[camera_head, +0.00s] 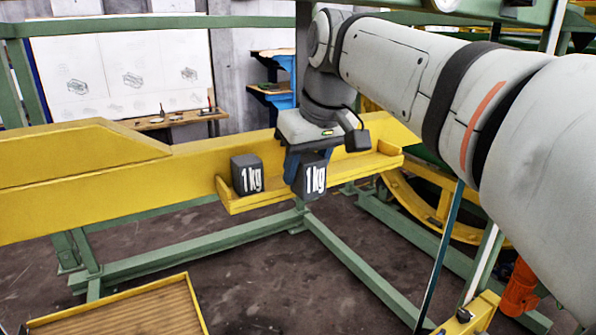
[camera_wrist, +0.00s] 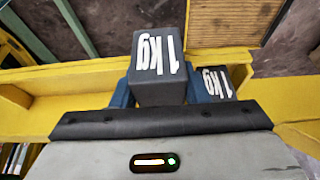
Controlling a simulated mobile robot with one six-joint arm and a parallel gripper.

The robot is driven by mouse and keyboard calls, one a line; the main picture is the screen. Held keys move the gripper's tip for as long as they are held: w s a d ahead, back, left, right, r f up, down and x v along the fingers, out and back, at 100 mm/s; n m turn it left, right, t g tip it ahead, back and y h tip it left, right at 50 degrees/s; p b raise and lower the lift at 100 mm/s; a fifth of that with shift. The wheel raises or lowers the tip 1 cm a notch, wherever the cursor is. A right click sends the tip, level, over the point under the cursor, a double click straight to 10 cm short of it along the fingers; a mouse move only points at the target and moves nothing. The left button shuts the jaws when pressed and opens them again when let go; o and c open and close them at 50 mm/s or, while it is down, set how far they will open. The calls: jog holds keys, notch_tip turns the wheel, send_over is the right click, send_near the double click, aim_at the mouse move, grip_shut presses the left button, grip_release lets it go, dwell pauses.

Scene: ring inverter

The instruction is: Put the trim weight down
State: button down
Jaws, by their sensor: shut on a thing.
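My gripper (camera_head: 302,167) is shut on a dark grey trim weight (camera_head: 312,177) marked "1kg". In the wrist view the held weight (camera_wrist: 159,83) sits between the two blue fingers of my gripper (camera_wrist: 158,88). A second "1kg" weight (camera_head: 247,174) stands on the yellow shelf (camera_head: 290,192) to the left of the held one. It also shows in the wrist view (camera_wrist: 216,82), to the right and partly hidden. The held weight is at the shelf's front edge in the head view; I cannot tell whether it touches the shelf.
The yellow beam (camera_head: 60,195) runs behind and left of the shelf. A yellow-rimmed tray (camera_head: 197,300) is at the lower left. Green frame bars (camera_head: 190,245) cross the floor below. A curved yellow rim (camera_head: 425,208) lies right of the shelf.

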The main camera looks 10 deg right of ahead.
jog(key=w+a, duration=0.1)
jog(key=w, duration=0.1)
jog(key=w+a+p, duration=0.1)
jog(key=w, duration=0.2)
jog(key=w+a+p, duration=0.1)
jog(key=w, duration=0.2)
jog(key=shift+a+r, duration=0.1)
jog(key=shift+a, duration=0.1)
jog(key=shift+s+d+f, duration=0.1)
jog(key=shift+s+f, duration=0.1)
jog(key=shift+f, duration=0.55)
jog(key=shift+f, duration=0.1)
jog(key=c, duration=0.8)
grip_release()
jog(key=shift+f, duration=0.1)
